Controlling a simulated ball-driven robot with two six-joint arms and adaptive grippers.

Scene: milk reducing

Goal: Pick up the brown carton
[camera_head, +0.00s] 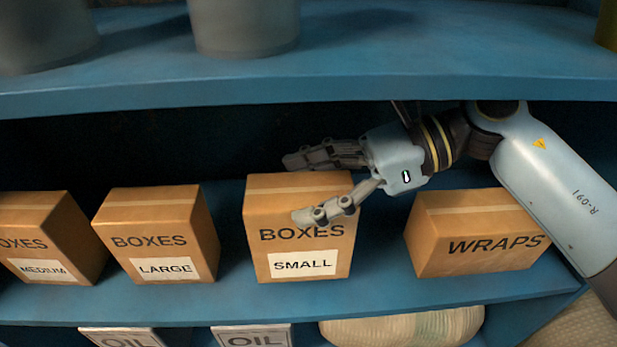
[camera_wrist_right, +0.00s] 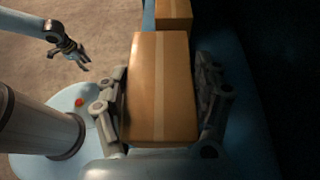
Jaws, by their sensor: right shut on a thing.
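The brown carton marked "BOXES SMALL" (camera_head: 302,245) stands upright at the middle of the blue shelf. My right gripper (camera_head: 297,188) comes in from the right and is shut on its upper part, one finger across the front face and the other behind. In the right wrist view the carton's taped top (camera_wrist_right: 162,85) sits between the two fingers (camera_wrist_right: 161,75). I cannot tell if its base is clear of the shelf.
Brown cartons marked "LARGE" (camera_head: 160,240) and "MEDIUM" (camera_head: 45,238) stand to the left. A "WRAPS" carton (camera_head: 475,235) stands to the right, below my forearm. The upper shelf (camera_head: 300,90) runs close above my gripper. Oil boxes (camera_head: 250,337) and a pale sack (camera_head: 405,328) lie below.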

